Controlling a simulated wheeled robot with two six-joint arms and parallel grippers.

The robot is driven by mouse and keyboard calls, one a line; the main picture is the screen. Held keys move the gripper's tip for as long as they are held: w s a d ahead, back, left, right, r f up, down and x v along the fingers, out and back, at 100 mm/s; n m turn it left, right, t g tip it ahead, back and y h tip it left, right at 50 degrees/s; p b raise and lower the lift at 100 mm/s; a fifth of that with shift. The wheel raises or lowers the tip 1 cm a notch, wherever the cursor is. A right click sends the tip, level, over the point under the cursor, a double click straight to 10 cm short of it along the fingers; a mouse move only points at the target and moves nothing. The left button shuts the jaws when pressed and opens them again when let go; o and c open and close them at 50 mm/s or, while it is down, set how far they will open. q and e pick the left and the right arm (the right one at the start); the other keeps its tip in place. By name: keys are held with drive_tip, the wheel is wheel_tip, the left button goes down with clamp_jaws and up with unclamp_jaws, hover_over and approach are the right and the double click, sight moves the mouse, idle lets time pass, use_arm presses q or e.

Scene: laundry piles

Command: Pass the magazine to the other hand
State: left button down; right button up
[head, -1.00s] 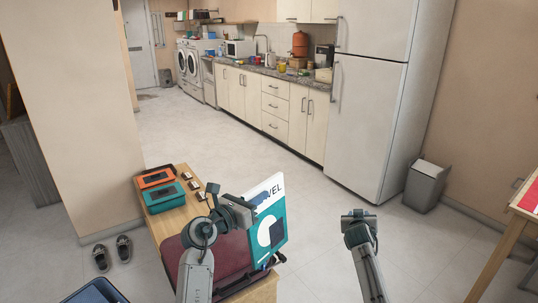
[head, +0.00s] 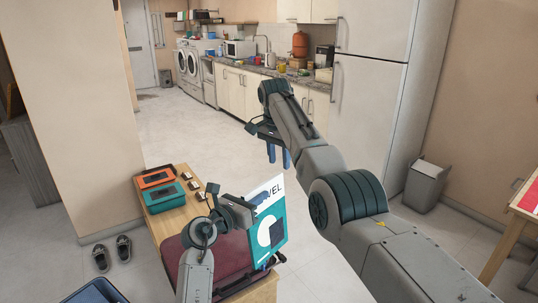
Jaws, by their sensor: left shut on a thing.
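The magazine (head: 272,230), white and teal with large letters at its top, stands upright above the near end of the wooden table. My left gripper (head: 246,209) is shut on its left edge. My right gripper (head: 279,156) is above and beyond the magazine in the picture, its two blue fingers pointing down and apart, with nothing between them. It does not touch the magazine. Part of the magazine's left side is hidden by my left gripper.
The wooden table (head: 172,220) bears an orange box (head: 155,178), a teal box (head: 162,196), small dark items and a dark red case (head: 232,258) below the magazine. A blue bin (head: 95,293) is at bottom left. Open floor lies beyond.

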wheel_tip(320, 180, up, 3)
drive_tip(key=g, duration=0.2)
hover_over(273, 192)
drive_tip(key=w+a, duration=0.1)
drive_tip(key=shift+w, duration=0.1)
drive_tip(key=shift+f, duration=0.15)
drive_tip(key=f, duration=0.7)
drive_tip(key=s+d+f, duration=0.1)
drive_tip(key=f, duration=0.3)
drive_tip(key=shift+f, duration=0.3)
drive_tip(key=shift+s+d, duration=0.1)
clamp_jaws()
use_arm(q)
drive_tip(key=c, duration=1.4)
unclamp_jaws()
drive_tip(key=shift+o, duration=0.2)
